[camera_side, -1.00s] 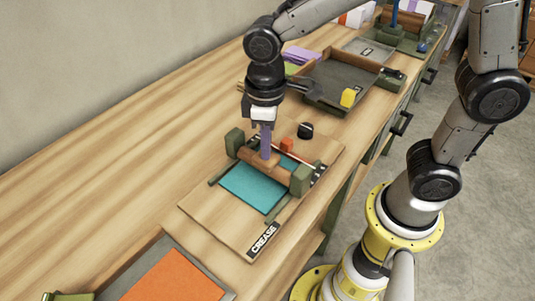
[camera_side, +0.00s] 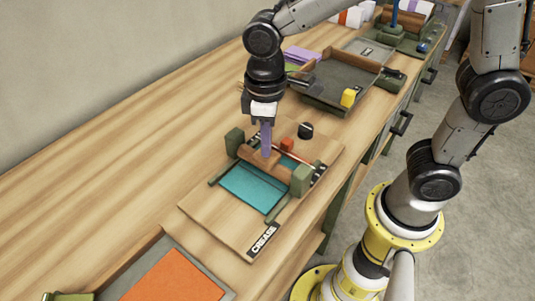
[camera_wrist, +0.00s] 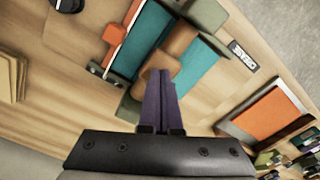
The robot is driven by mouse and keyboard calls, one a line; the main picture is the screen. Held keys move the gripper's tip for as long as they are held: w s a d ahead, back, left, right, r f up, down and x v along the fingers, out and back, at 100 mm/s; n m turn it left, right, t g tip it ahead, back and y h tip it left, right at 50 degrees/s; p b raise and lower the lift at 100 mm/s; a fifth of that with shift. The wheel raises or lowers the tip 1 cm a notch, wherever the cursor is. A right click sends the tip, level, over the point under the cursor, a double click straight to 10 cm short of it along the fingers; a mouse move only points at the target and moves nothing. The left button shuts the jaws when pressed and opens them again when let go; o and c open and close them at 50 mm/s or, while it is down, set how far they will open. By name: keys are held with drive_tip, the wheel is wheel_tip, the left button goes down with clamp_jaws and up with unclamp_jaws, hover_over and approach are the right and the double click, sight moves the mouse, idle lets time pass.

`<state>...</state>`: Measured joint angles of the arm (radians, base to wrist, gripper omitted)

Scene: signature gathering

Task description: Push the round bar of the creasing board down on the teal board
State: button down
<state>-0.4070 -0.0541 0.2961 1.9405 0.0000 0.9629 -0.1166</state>
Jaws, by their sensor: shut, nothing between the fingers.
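The creasing board (camera_side: 215,222) lies on the bench, with two green posts (camera_side: 301,180) at its sides. The teal board (camera_side: 252,188) lies flat on it, and teal shows on both sides of the bar in the wrist view (camera_wrist: 203,62). The brown round bar (camera_side: 278,167) lies across between the posts, with a wooden block (camera_wrist: 160,65) at its middle. My gripper (camera_side: 267,154) is shut and empty, its purple fingers pointing down at this block. In the wrist view, the fingertips (camera_wrist: 161,72) overlap the block. I cannot tell whether they touch it.
An orange piece (camera_side: 287,144) and a black knob (camera_side: 305,130) stand just behind the bar. An orange sheet (camera_side: 175,277) lies in front. The bench left of the creasing board is clear.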

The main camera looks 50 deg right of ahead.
drive_tip(key=shift+r, duration=2.75)
drive_tip(key=shift+w+d+r, duration=0.1)
drive_tip(key=shift+d+r, duration=0.1)
drive_tip(key=shift+d, duration=0.1)
drive_tip(key=s+d+r+m+t, duration=0.2)
drive_tip(key=s+d+m+t, duration=0.3)
drive_tip(key=s+d, duration=0.7)
drive_tip(key=shift+s+m+t, duration=0.3)
drive_tip(key=shift+s+m, duration=0.1)
drive_tip(key=shift+m, duration=0.1)
